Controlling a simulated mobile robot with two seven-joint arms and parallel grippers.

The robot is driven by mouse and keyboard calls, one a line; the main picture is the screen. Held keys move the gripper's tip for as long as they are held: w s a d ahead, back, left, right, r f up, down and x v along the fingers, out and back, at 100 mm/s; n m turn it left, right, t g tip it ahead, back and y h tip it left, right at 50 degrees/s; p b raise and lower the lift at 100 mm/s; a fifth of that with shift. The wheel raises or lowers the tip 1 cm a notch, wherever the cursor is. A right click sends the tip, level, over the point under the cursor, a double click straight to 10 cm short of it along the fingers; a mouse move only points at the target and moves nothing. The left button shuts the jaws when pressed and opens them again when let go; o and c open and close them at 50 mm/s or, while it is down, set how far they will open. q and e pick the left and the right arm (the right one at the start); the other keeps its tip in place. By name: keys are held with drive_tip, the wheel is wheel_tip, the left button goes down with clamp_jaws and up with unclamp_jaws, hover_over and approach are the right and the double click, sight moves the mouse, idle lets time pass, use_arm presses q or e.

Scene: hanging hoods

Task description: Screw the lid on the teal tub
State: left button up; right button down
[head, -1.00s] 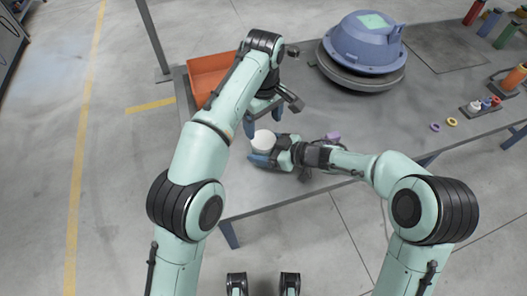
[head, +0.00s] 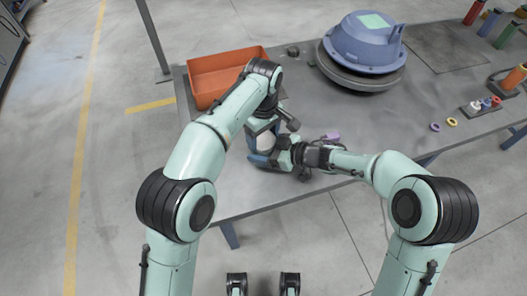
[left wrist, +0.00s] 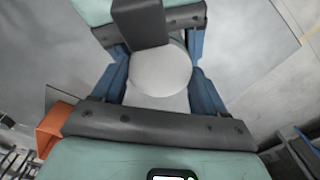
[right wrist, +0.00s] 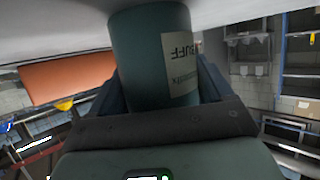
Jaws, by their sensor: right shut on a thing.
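The white lid (head: 264,143) sits on top of the tub near the table's front edge; its round top also shows in the left wrist view (left wrist: 160,68). The teal tub (right wrist: 150,55), with a pale printed label, fills the middle of the right wrist view. My right gripper (head: 266,154) is shut on the tub from the side. My left gripper (left wrist: 160,88) points down over the lid, with a blue finger on each side of it. Its fingers look open, and I cannot tell whether they touch the lid. The joint between lid and tub is hidden.
An orange bin (head: 205,83) stands behind my left arm. A large blue housing (head: 366,40) on a round base stands at the back. Small rings (head: 435,126) lie farther right. The grey table (head: 390,110) is clear between.

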use_arm(q)
drive_tip(key=m, duration=0.3)
drive_tip(key=o, duration=1.2)
drive_tip(key=shift+c, duration=0.2)
drive_tip(key=shift+r, duration=2.3)
drive_tip(key=shift+c, duration=0.4)
